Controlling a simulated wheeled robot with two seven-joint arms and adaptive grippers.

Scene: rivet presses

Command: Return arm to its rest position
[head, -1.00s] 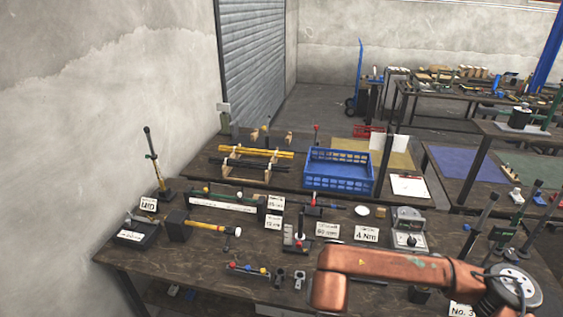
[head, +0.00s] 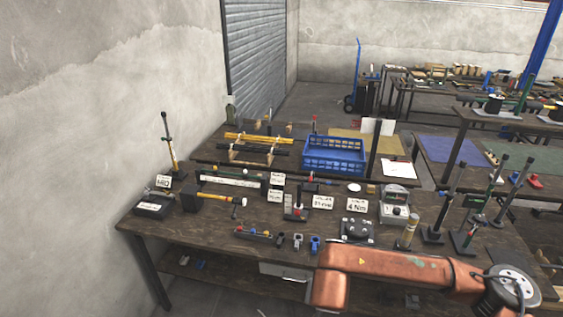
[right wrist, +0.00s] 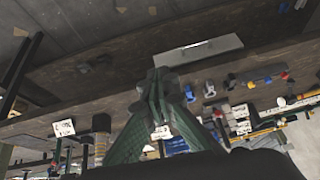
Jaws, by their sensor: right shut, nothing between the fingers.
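My right arm (head: 400,268) crosses the lower right of the head view, an orange link in front of the workbench (head: 225,229). Its gripper is outside the head view. In the right wrist view, my right gripper (right wrist: 158,82) shows dark, closed fingers with nothing between them. The bench edge and a drawer front (right wrist: 200,50) lie beyond the fingers there. My left gripper is in neither view.
The bench holds presses (head: 297,204), a hammer (head: 215,198), labels, a gauge box (head: 394,207) and tall-handled tools at the right. A blue crate (head: 335,165) stands on the table behind. A concrete wall (head: 90,120) bounds the left.

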